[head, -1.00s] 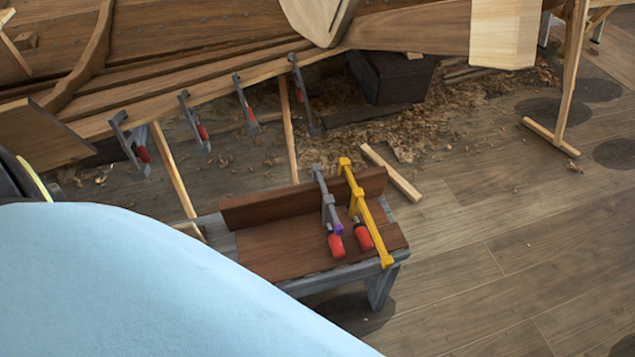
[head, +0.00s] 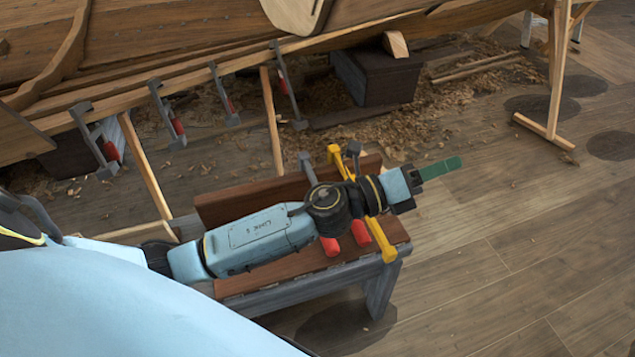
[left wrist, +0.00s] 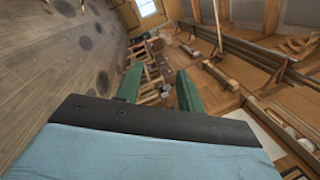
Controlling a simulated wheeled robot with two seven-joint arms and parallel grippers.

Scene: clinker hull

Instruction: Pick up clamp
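A yellow clamp (head: 381,241) with a red handle lies across the right part of a small bench. Beside it is a grey clamp (head: 306,164), also with a red handle. My left arm passes in front of both and hides their middles. My left gripper (head: 456,164) is beyond the bench's right end, apart from the clamps, its green fingers pointing right. In the left wrist view (left wrist: 160,88) its two green fingers stand apart with nothing held between them. Several more clamps (head: 168,117) hang along the hull's lower edge. My right gripper is out of view.
The bench (head: 340,277) has a brown top, a raised back board and grey legs. Behind it stand the wooden hull (head: 180,45), thin props (head: 271,120) and a dark block (head: 377,78) among shavings. The floor at right is clear.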

